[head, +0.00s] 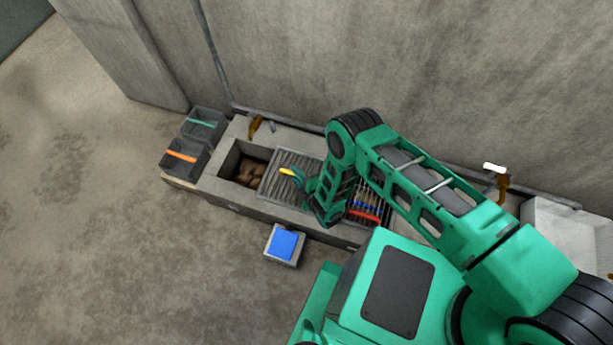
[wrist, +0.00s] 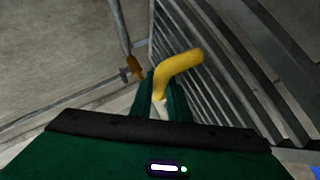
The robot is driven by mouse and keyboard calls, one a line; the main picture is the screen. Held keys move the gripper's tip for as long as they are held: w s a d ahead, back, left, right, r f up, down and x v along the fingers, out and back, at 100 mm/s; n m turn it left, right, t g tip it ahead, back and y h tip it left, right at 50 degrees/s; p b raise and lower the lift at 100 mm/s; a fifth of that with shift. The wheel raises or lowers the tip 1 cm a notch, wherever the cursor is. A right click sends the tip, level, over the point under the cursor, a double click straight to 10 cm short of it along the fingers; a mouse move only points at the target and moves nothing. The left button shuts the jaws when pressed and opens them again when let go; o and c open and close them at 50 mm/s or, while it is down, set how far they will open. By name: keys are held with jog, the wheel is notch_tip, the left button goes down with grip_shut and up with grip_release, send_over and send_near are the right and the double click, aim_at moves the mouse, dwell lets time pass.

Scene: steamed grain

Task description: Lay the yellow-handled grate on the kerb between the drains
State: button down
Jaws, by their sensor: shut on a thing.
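The yellow-handled grate (head: 283,190) is a grey slatted panel just right of the open left drain (head: 247,170), which has brown lumps inside. It lies across the middle of the kerb (head: 225,187); I cannot tell whether it rests there or hangs slightly above. My gripper (head: 298,178) is shut on its yellow handle. In the wrist view the bent yellow handle (wrist: 182,70) stands between the fingers of my gripper (wrist: 161,88), with the slats to its right. The right drain, under a grate with a red handle (head: 365,216), is partly hidden by my arm.
Two dark bins (head: 203,124) with green and orange bars stand at the kerb's left end. A blue-topped block (head: 285,244) sits on the floor in front. A wall with a pipe and a brown valve (head: 255,124) runs behind. A pale basin (head: 560,232) is at right.

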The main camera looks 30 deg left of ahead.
aim_at(300, 165)
jog(key=w+d+f, duration=0.1)
jog(key=w, duration=0.1)
jog(key=w+d+f, duration=0.1)
jog(key=w, duration=0.1)
jog(key=shift+d+f, duration=0.2)
jog(key=shift+f, duration=2.1)
jog(key=c, duration=1.7)
grip_release()
jog(key=shift+s+f, duration=0.1)
jog(key=shift+f, duration=0.05)
jog(key=shift+d, duration=0.15)
jog(key=v, duration=1.2)
